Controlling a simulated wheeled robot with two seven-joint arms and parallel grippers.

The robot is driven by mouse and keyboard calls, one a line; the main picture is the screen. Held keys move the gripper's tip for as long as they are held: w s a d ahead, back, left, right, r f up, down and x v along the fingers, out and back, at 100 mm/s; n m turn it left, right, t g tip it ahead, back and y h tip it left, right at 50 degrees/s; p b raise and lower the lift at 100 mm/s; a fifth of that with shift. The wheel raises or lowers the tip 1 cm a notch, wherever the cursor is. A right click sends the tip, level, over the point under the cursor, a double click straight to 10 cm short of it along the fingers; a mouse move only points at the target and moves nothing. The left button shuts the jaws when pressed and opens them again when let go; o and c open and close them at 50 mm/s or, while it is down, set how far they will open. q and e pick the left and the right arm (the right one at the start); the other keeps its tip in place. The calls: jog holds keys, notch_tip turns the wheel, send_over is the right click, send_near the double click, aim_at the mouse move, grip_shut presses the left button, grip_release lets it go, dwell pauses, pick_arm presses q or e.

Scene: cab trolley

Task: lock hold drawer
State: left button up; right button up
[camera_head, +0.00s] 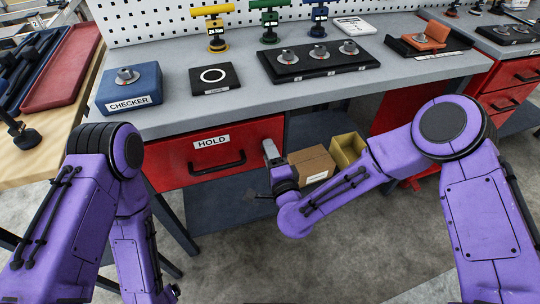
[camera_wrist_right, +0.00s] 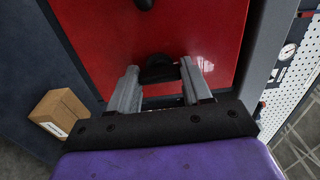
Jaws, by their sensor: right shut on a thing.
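The red HOLD drawer (camera_head: 172,163) is under the grey worktop, with a black bar handle (camera_head: 217,163) and a white HOLD label (camera_head: 211,142). It looks closed. My right gripper (camera_head: 270,152) is at the right end of the drawer front. In the right wrist view, its two grey fingers (camera_wrist_right: 160,88) are on either side of a dark knob (camera_wrist_right: 158,68) on the red front (camera_wrist_right: 95,35), and the gripper is shut on it. The knob is hidden by the gripper in the head view. My left arm hangs at the left, with its gripper out of view.
On the worktop are a blue CHECKER box (camera_head: 130,92), a small black pad (camera_head: 214,79) and a black panel with knobs (camera_head: 318,62). Cardboard boxes (camera_head: 311,166) stand on the lower shelf near my right forearm. A table leg (camera_head: 170,212) stands near my left arm.

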dwell(0.4)
jog(key=o, duration=1.1)
jog(key=shift+c, duration=0.2)
jog(key=b+v, duration=0.1)
jog(key=v, duration=0.9)
jog(key=shift+s+b, duration=0.25)
jog(key=shift+b, duration=0.05)
